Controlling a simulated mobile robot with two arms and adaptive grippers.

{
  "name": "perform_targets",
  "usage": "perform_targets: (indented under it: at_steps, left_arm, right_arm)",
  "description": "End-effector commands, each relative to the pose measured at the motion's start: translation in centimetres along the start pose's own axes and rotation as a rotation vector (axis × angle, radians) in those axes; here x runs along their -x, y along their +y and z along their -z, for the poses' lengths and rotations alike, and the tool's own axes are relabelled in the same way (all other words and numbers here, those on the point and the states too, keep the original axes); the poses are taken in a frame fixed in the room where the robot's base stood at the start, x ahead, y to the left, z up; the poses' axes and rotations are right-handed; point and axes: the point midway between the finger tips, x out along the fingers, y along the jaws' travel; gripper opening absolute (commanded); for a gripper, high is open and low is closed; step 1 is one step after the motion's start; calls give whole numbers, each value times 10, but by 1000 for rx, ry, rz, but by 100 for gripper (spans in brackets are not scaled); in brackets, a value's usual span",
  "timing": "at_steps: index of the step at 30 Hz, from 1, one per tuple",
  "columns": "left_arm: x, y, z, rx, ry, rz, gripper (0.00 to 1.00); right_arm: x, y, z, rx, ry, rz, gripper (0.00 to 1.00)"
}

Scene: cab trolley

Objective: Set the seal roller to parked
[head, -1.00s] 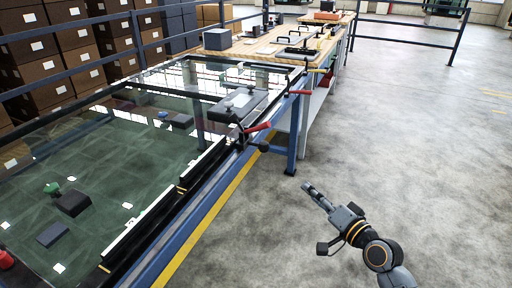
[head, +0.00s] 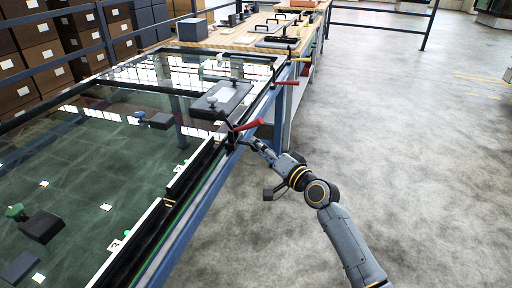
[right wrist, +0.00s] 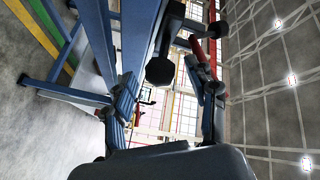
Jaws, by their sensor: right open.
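A red-handled lever (head: 249,125) sits on the near rail of the glass-topped table, with a dark bracket under it. The same red lever shows in the right wrist view (right wrist: 196,25). A black knob (right wrist: 160,70) hangs close to it there. I cannot tell which of these parts is the seal roller. My right gripper (head: 258,146) is just below and right of the red lever. In the right wrist view its open fingers (right wrist: 165,78) stand on either side of the black knob, apparently not closed on it. My left gripper is not in view.
A grey and black block (head: 222,97) lies on the glass (head: 120,165) beside the lever. A second red lever (head: 288,83) sits farther along the rail. A blue frame leg (head: 279,120) stands behind my gripper. The floor (head: 420,170) at right is clear.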

Motion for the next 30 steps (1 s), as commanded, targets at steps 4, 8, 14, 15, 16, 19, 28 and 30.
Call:
perform_targets:
  at_steps: [4,8,14,15,16,19,28,30]
  left_arm:
    - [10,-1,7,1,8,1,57]
    - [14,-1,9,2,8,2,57]
    - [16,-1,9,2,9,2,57]
    - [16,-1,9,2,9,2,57]
    - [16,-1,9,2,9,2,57]
    - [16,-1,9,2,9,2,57]
    - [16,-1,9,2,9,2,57]
    - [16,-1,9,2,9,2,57]
  right_arm:
    - [-18,1,-1,-1,0,1,57]
    - [-25,0,-1,-1,0,1,57]
    - [-26,0,0,0,0,1,57]
    - [-26,0,0,0,0,0,57]
    - [-26,0,0,0,0,0,57]
    - [-26,0,0,0,0,0,39]
    - [-26,0,0,0,0,0,0]
    - [-26,0,0,0,0,0,0]
